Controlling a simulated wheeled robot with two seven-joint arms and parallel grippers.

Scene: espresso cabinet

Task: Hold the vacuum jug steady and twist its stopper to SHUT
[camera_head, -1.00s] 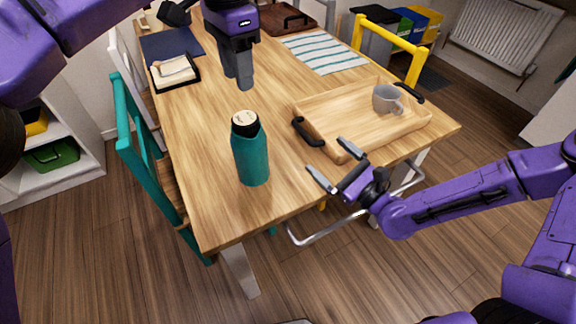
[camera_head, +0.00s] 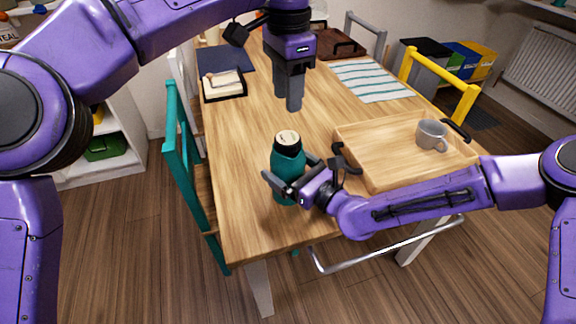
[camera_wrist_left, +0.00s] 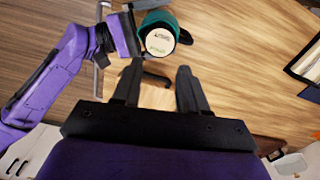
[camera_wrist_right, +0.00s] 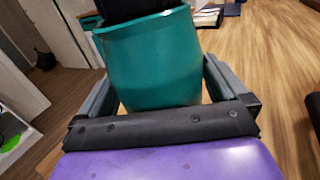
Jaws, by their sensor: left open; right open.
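The teal vacuum jug (camera_head: 287,162) stands upright near the front of the wooden table, with a cream-topped stopper (camera_head: 288,137) in a dark collar. It also shows in the left wrist view (camera_wrist_left: 160,20), where the markings on the stopper are too small to read surely. My right gripper (camera_head: 291,171) is open, its fingers on either side of the jug body; in the right wrist view the teal wall (camera_wrist_right: 155,62) fills the space between them. Whether they touch it I cannot tell. My left gripper (camera_head: 287,104) is open and empty, pointing down above the table behind the jug.
A wooden tray (camera_head: 385,150) with a grey mug (camera_head: 431,134) lies to the right of the jug. A striped cloth (camera_head: 370,80), a dark box with a light pad (camera_head: 224,86) and a teal chair (camera_head: 187,165) are around. The table's middle is clear.

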